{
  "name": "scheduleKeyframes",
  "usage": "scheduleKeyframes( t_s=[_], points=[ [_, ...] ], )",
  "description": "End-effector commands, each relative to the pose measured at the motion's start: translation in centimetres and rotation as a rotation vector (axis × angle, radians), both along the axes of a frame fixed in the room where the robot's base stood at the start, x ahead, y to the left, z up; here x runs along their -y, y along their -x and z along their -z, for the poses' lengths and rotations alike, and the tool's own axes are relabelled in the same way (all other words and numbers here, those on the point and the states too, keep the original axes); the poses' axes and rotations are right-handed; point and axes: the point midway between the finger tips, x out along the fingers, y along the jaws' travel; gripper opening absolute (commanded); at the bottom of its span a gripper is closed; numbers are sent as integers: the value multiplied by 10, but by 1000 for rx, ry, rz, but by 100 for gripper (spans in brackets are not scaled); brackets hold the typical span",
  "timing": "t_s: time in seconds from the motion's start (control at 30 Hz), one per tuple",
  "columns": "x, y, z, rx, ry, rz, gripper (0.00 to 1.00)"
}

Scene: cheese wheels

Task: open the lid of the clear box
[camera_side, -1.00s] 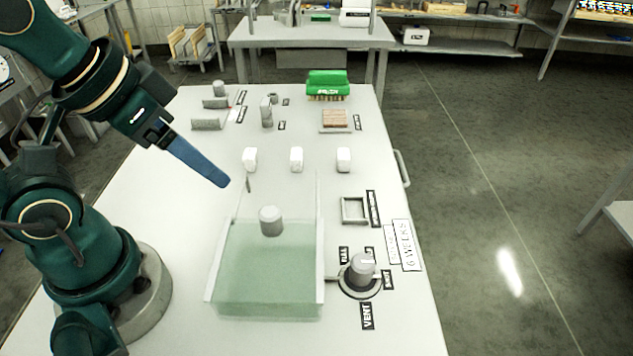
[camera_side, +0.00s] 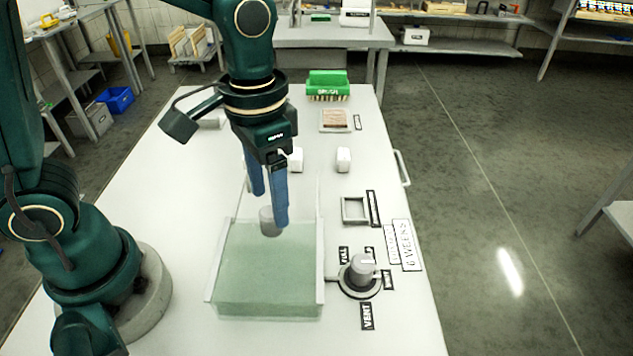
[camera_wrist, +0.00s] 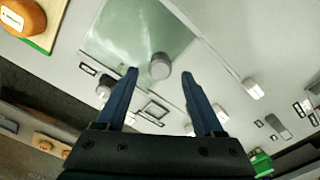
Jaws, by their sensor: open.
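The clear box (camera_side: 262,300) stands on the white table, with a greenish see-through body and white side rails. Its flat greenish lid (camera_side: 250,255) lies over the top, and it also shows in the wrist view (camera_wrist: 125,30). A grey round knob (camera_side: 268,226) stands at the lid's far end; in the wrist view the knob (camera_wrist: 160,66) lies ahead of and between the fingers. My gripper (camera_side: 269,210) points down with its blue fingers apart at the knob, one finger partly covering it. In the wrist view my gripper (camera_wrist: 160,75) is open and empty. Contact with the knob cannot be told.
A grey dial (camera_side: 361,271) with labels stands right of the box. A small square frame (camera_side: 355,210) and white blocks (camera_side: 343,159) lie farther back. A green brush (camera_side: 327,85) stands at the far end. The table left of the box is clear.

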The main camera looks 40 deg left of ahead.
Motion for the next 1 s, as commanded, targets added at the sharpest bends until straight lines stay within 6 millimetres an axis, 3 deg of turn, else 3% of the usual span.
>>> scheduleKeyframes(
  t_s=[0.3, 0.63, 0.8, 0.83, 1.0],
  points=[
    [0, 1, 34, -2, 0, -1, 69],
    [0, 0, 38, 2, 0, -1, 69],
    [0, 0, 37, 2, 0, -1, 4],
    [0, 0, 37, 2, 1, -1, 0],
    [0, 0, 37, 2, 1, -1, 0]
  ],
)
